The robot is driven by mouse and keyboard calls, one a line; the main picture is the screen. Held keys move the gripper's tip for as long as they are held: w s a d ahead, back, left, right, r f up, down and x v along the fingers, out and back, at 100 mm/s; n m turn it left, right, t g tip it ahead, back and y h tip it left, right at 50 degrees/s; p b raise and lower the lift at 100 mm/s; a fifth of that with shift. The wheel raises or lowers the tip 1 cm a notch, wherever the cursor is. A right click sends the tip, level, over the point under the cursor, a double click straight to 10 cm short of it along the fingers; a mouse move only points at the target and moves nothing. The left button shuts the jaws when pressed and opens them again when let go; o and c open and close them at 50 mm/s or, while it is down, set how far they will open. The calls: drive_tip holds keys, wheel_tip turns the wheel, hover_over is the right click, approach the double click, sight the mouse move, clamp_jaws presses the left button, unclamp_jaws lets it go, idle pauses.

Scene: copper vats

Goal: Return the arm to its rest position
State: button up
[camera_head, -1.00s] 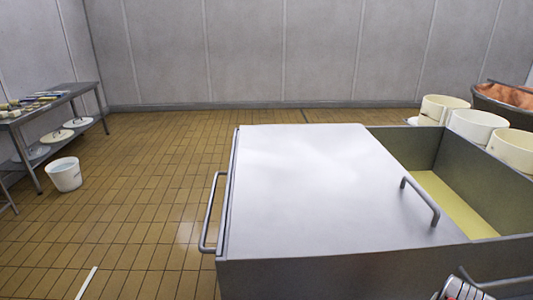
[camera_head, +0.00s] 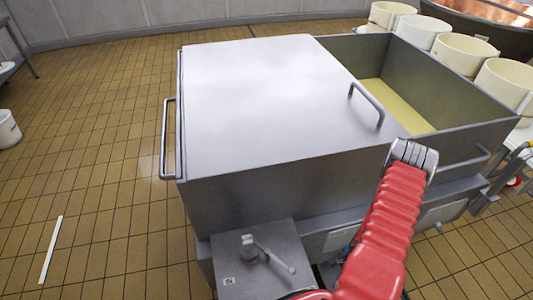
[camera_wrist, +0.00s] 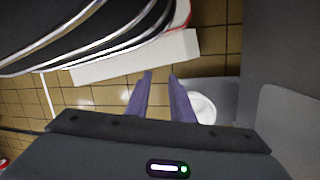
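My arm (camera_head: 388,220), in a red ribbed sleeve with a grey end, reaches up from the bottom of the head view in front of the steel vat. My gripper (camera_wrist: 161,78) shows in the wrist view with two purplish fingers apart and a clear gap between them. It is open and holds nothing. Tiled floor shows beyond the fingers. The gripper itself cannot be made out in the head view.
The vat (camera_head: 245,170) has a flat lid (camera_head: 260,85) and handle (camera_head: 367,104); its right part is open over a yellow mass (camera_head: 395,103). Several cream tubs (camera_head: 463,53) stand at right. A white bucket (camera_head: 8,128) stands left.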

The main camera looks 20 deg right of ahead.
drive_tip(key=w+a+r+n, duration=0.2)
drive_tip(key=w+r+n, duration=0.2)
drive_tip(key=r, duration=0.7)
drive_tip(key=w+a+r+n+h, duration=0.1)
drive_tip(key=w+a+r+n, duration=0.2)
drive_tip(key=r, duration=0.8)
drive_tip(key=w+a+r+n, duration=0.1)
drive_tip(key=w+r+n, duration=0.4)
drive_tip(key=r, duration=0.7)
drive_tip(key=s+a+r+n+t, duration=0.1)
drive_tip(key=a+r+n+t, duration=0.1)
drive_tip(key=a+r, duration=0.5)
drive_tip(key=s+a+r+n+t+h, duration=0.1)
drive_tip(key=a+r+n, duration=0.4)
drive_tip(key=r, duration=0.8)
drive_tip(key=s+a+r+n+t, duration=0.1)
drive_tip(key=a+r+n+t, duration=0.2)
drive_tip(key=a+r, duration=0.5)
wheel_tip(320, 180, up, 2)
drive_tip(key=shift+s+a+r+n+t+h, duration=0.1)
drive_tip(key=shift+s+a+n+t+h, duration=0.25)
drive_tip(key=shift+t, duration=0.25)
